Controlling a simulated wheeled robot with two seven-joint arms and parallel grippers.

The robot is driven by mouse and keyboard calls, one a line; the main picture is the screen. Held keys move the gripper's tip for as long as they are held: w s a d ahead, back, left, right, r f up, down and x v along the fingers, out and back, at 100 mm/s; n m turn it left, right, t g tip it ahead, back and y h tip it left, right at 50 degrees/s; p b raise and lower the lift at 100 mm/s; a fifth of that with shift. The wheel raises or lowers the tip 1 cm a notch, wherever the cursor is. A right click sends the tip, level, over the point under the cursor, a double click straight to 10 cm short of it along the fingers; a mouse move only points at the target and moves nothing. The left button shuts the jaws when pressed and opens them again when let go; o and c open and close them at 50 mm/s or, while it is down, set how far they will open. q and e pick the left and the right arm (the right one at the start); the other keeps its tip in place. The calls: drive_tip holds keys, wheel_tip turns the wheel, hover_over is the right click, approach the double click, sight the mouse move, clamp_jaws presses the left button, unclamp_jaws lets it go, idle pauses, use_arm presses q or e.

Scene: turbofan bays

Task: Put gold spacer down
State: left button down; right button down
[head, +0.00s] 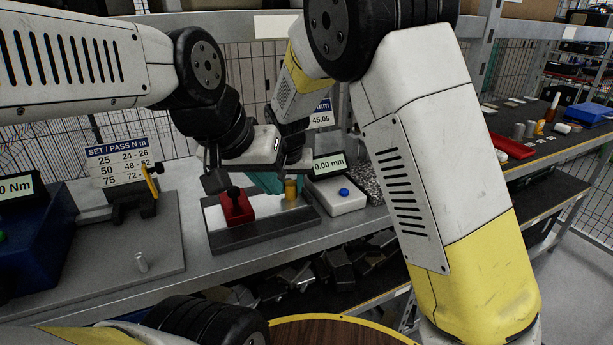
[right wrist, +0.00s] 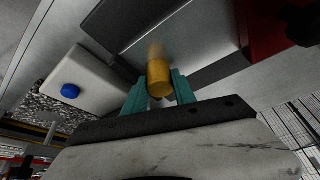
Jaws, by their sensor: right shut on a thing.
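The gold spacer (head: 291,189) is upright at the right end of a measuring stand with a dark base (head: 265,236) and a shiny metal plate (right wrist: 195,35). In the right wrist view the spacer (right wrist: 160,79) sits between the teal fingers of my right gripper (right wrist: 158,92), which is shut on it. Its far end is at or very near the plate; I cannot tell whether it touches. My left gripper (head: 214,172) is over the left part of the stand, near a red block (head: 237,208) with a black knob. Its jaw gap is unclear.
A white gauge box (head: 338,196) with a blue button and a display reading 0.00 mm stands right of the stand. A torque tester (head: 35,225) and a sign (head: 118,165) are at the left. Dark parts fill the shelf below.

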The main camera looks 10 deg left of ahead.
drive_tip(key=shift+s+a+r, duration=0.1)
drive_tip(key=c, duration=1)
unclamp_jaws()
drive_tip(key=shift+v, duration=3.8)
